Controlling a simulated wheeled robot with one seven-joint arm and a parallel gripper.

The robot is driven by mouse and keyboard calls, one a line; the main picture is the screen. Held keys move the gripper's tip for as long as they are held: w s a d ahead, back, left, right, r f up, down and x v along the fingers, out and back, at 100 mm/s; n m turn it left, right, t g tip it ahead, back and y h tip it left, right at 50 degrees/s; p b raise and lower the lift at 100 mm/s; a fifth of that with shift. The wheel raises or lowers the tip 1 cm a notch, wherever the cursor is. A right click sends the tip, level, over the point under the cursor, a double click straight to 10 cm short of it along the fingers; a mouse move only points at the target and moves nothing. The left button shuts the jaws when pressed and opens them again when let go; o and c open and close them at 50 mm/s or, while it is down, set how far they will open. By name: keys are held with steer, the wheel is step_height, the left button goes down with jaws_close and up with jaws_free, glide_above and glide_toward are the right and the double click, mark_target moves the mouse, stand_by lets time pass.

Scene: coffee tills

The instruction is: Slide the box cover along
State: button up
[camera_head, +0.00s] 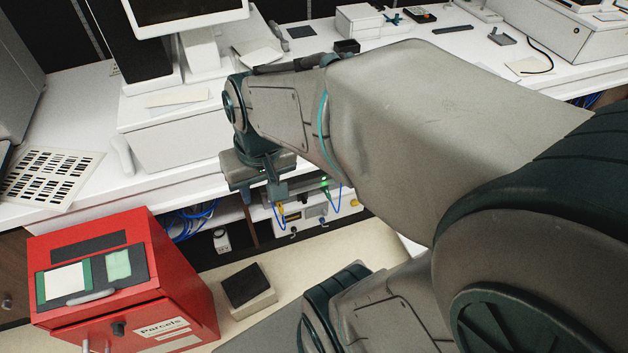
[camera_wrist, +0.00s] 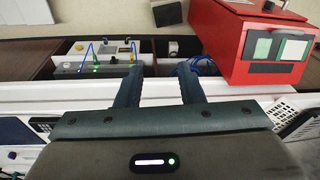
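Which part is the box cover is not certain. A red box (camera_head: 130,285) labelled "Parcels" stands at the lower left, with a dark panel, green-framed plates and a grey handle on its sloped top. It also shows at the upper right of the wrist view (camera_wrist: 226,52). A small pale box with a dark top (camera_head: 248,285) sits on the floor to its right; that dark top shows in the wrist view (camera_wrist: 168,13). My gripper (camera_head: 262,195) hangs by the counter's front edge, apart from both boxes. Its fingers (camera_wrist: 158,75) are spread, with nothing between them.
The white counter (camera_head: 85,100) carries a till stand (camera_head: 200,50), a label sheet (camera_head: 48,178) and a white box (camera_head: 358,20). Under it are blue cables (camera_head: 192,222) and a device with a green light (camera_head: 312,210). Some pale floor is clear.

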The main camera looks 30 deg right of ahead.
steer(key=w+d+f+m+t+y+b, duration=0.2)
steer(key=w+d+f+m+y+b, duration=0.25)
steer(key=f, duration=0.85)
steer(key=w+d+f+m+t+y+b, duration=0.1)
steer(key=w+d+f+m+y+b, duration=0.15)
steer(key=w+f+m+b, duration=0.8)
steer(key=w+d+f+t+y+b, duration=0.2)
steer(key=w+d+f+y+b, duration=0.15)
steer(key=f, duration=1.35)
steer(key=w+d+f+m+t+h+b, duration=0.35)
steer(key=d+f+m+t+b, duration=0.55)
steer(key=f, duration=0.8)
steer(key=m+t+h+b, duration=0.2)
steer(key=m+h+b, duration=0.1)
steer(key=m+h, duration=0.95)
glide_toward(318, 214)
steer(key=s+d+r, duration=0.1)
steer(key=s+d+r+m, duration=0.1)
steer(key=shift+d+r+y, duration=0.1)
steer(key=shift+d+y, duration=0.2)
steer(key=shift+y, duration=0.05)
steer(key=b+x, duration=0.5)
steer(key=x, duration=0.2)
steer(key=shift+w, duration=0.25)
steer(key=shift+c, duration=0.6)
jaws_close()
steer(key=shift+a, duration=0.1)
